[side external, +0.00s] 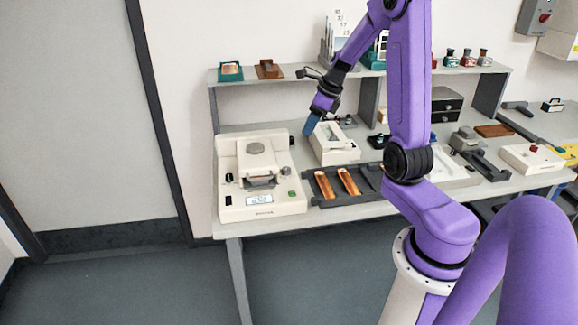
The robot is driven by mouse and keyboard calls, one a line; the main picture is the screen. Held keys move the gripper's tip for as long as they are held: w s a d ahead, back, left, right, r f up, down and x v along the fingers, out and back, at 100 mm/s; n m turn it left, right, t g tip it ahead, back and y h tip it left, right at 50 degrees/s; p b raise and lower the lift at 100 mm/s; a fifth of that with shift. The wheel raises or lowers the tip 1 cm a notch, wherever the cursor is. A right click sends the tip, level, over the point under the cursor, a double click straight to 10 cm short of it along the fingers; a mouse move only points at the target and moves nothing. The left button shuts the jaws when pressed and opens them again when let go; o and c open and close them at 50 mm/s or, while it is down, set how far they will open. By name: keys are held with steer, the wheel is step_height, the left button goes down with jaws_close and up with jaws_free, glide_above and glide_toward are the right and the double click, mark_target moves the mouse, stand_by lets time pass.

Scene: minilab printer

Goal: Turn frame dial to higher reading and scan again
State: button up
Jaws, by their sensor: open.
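A cream scanner-like machine (228,205) stands at the left end of the bench. It has a small lit display (259,200) on its front, whose reading is too small to make out. I cannot tell which of these is the frame dial. My gripper (310,126), with blue fingers, hangs open above the bench just right of the machine's back corner, apart from it. Nothing shows between the fingers.
A second cream device (335,146) stands right of my gripper. A dark tray (327,200) with orange-brown strips (348,181) lies in front of it. A shelf (285,79) runs behind, holding small frames and bottles. My arm hides part of the bench's middle.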

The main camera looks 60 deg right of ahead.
mark_target(287, 168)
steer(key=x, duration=1.7)
steer(key=shift+f, duration=0.2)
steer(key=c, duration=0.8)
